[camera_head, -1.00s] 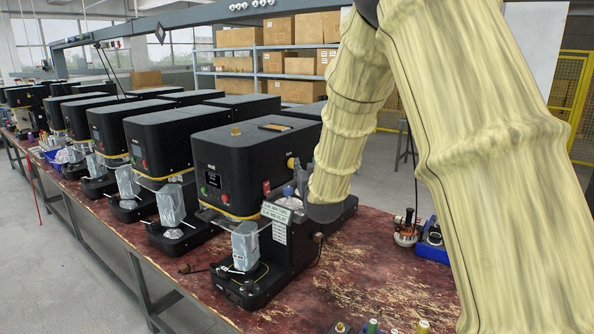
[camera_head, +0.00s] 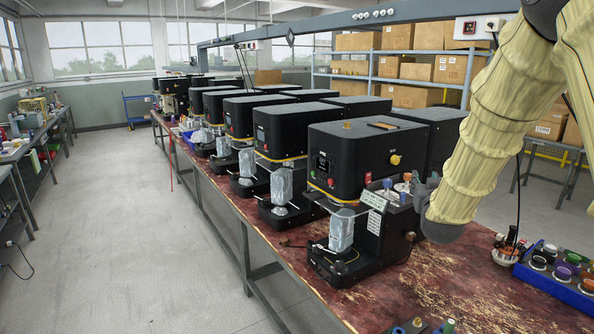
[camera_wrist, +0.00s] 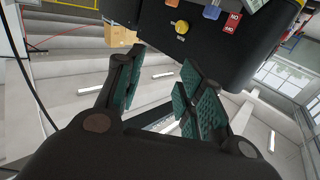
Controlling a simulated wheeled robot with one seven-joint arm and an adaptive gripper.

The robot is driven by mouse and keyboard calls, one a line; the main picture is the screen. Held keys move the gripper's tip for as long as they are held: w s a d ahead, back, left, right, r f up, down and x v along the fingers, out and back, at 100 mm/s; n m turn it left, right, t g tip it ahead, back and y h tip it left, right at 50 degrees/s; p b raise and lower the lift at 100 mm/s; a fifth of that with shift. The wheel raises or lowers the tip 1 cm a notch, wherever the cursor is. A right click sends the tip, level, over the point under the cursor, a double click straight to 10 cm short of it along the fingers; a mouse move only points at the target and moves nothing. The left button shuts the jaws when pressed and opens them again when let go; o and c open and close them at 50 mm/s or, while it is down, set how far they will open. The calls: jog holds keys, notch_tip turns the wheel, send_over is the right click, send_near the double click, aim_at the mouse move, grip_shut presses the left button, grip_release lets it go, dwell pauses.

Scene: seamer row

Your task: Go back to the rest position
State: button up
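In the head view my arm, in a pale yellow sleeve, comes down from the upper right. Its dark end (camera_head: 440,222) is just right of the nearest black seamer machine (camera_head: 340,160), above the bench; the fingers are hard to make out there. I cannot tell whether anything touches.
A row of black seamers runs back along the worn red bench (camera_head: 450,290). A blue tray (camera_head: 560,285) of coloured spools and a small tool holder (camera_head: 510,246) stand at right. Cardboard boxes (camera_head: 410,69) fill shelves behind. The floor (camera_head: 120,200) left of the bench is clear.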

jog(key=s+a+f+n+g+y+b, duration=0.1)
jog(key=s+a+f+g, duration=0.15)
jog(key=s+f, duration=0.8)
jog(key=s+a+f+g+y, duration=0.1)
jog(key=s+a+f+g, duration=0.2)
jog(key=f, duration=1.5)
jog(key=s+a+f+n+g+y+b, duration=0.1)
jog(key=s+f+g, duration=0.2)
jog(key=s+f, duration=0.85)
jog(key=s+a+f+g, duration=0.2)
jog(key=s+f+g, duration=0.1)
jog(key=s+f, duration=0.4)
jog(key=s+a+f+g+y+b, duration=0.1)
jog(key=s+f, duration=0.6)
jog(key=s, duration=0.7)
jog(key=s+a+f+g+b, duration=0.1)
jog(key=s+a+f+g, duration=0.2)
jog(key=s+f+g, duration=0.2)
jog(key=s+f, duration=0.3)
jog(key=s, duration=0.3)
jog(key=shift+s+y, duration=0.15)
jog(key=shift+y, duration=0.15)
jog(key=shift+a+f, duration=0.1)
